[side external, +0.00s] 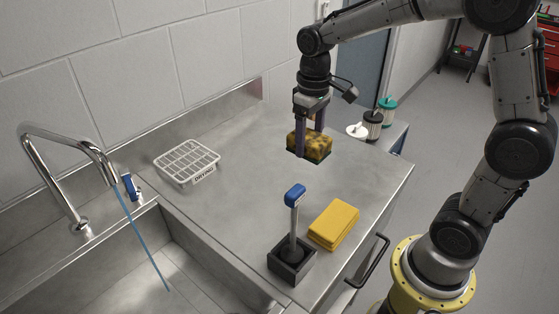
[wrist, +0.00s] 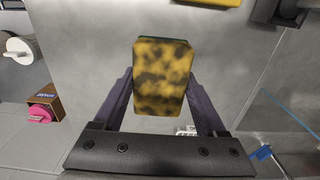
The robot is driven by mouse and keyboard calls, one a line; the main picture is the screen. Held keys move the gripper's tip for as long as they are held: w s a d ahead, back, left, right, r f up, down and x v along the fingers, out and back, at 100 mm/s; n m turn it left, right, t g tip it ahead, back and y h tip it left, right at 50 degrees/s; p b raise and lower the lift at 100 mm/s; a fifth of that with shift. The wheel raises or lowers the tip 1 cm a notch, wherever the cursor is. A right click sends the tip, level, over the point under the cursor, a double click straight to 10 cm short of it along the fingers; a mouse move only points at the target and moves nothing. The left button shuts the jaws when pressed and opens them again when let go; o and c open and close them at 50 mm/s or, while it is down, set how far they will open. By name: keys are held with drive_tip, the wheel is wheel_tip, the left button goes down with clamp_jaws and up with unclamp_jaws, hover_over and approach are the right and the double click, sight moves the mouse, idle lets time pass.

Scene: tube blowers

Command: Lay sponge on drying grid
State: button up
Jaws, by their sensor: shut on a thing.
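The sponge (side external: 317,146) is a yellow block with dark blotches and a dark underside. My gripper (side external: 310,150) is shut on it and holds it above the steel counter, toward the back right. In the wrist view the sponge (wrist: 163,76) sits between the two purple fingers of my gripper (wrist: 163,95). The drying grid (side external: 188,160) is a white rack with a label on its front, lying on the counter left of my gripper. Only a small part of the grid (wrist: 187,130) shows in the wrist view, behind the gripper.
A blue-topped lever in a black block (side external: 291,260) and a stack of yellow cloths (side external: 334,224) stand at the front of the counter. The sink (side external: 150,270) with its curved tap (side external: 70,150) is at the left. The counter between sponge and grid is clear.

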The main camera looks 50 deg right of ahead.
drive_tip(key=w, duration=0.1)
drive_tip(key=w+f, duration=0.2)
drive_tip(key=w, duration=0.1)
drive_tip(key=shift+d, duration=0.15)
hover_over(279, 170)
drive_tip(key=f, duration=0.3)
drive_tip(key=s+f, duration=0.1)
drive_tip(key=f, duration=0.1)
drive_tip(key=shift+w+f, duration=0.25)
drive_tip(key=shift+f, duration=0.75)
drive_tip(key=shift+w+f, duration=0.2)
drive_tip(key=shift+f, duration=0.8)
drive_tip(key=shift+f, duration=0.1)
drive_tip(key=o, duration=1.2)
drive_tip(key=shift+o, duration=0.2)
